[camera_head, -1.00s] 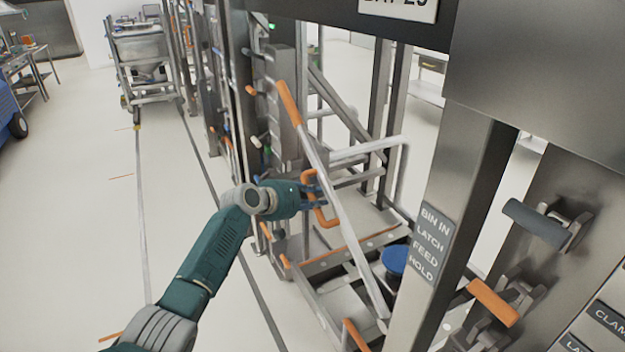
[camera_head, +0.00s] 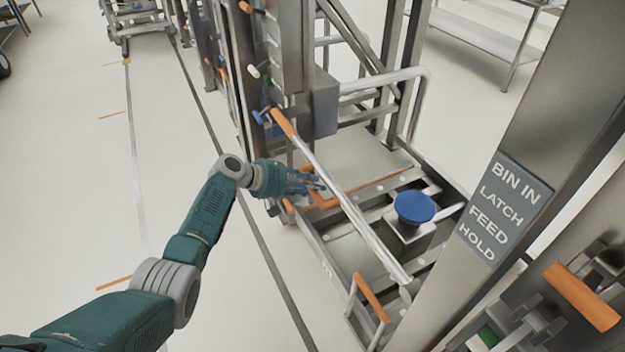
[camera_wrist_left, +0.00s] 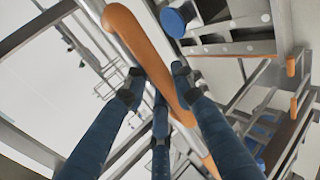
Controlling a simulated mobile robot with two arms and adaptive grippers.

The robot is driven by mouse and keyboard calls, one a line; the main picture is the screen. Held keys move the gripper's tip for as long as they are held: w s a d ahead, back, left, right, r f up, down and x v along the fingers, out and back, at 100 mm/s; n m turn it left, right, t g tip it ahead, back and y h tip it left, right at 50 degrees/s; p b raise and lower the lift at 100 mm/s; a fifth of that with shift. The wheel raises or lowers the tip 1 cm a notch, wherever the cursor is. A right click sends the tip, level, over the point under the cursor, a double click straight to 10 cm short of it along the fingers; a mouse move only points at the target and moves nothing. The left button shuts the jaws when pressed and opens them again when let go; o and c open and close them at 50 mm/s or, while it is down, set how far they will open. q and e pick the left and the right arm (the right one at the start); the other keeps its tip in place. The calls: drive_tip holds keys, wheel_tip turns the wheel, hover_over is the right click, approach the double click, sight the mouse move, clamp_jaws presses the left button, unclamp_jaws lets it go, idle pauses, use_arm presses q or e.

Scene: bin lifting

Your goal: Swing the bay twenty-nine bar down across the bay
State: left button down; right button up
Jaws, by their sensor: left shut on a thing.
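The bay bar (camera_head: 352,208) is a long pale metal bar with an orange far end, slanting across the bay opening. A bent orange handle (camera_head: 322,204) sits at its left side. My left gripper (camera_head: 312,184) is shut on this handle, beside the bar's middle. In the left wrist view, the fingers (camera_wrist_left: 155,85) close around the orange handle (camera_wrist_left: 132,32). The fingertips are partly hidden behind the handle. My right gripper is not in view.
A blue round knob (camera_head: 415,207) stands on the bay floor right of the bar. A post with a "BIN IN LATCH FEED HOLD" sign (camera_head: 503,208) stands at right. An orange-topped loop (camera_head: 371,298) is near the bar's lower end.

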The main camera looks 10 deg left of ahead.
use_arm(q)
drive_tip(key=shift+s+f, duration=0.25)
drive_tip(key=shift+f, duration=0.15)
drive_tip(key=c, duration=1.5)
unclamp_jaws()
drive_tip(key=shift+f, duration=0.1)
drive_tip(key=shift+o, duration=0.2)
drive_tip(key=shift+w, duration=0.1)
drive_tip(key=shift+a, duration=0.2)
drive_tip(key=v, duration=1.1)
drive_tip(key=shift+r, duration=0.5)
drive_tip(key=shift+f, duration=0.1)
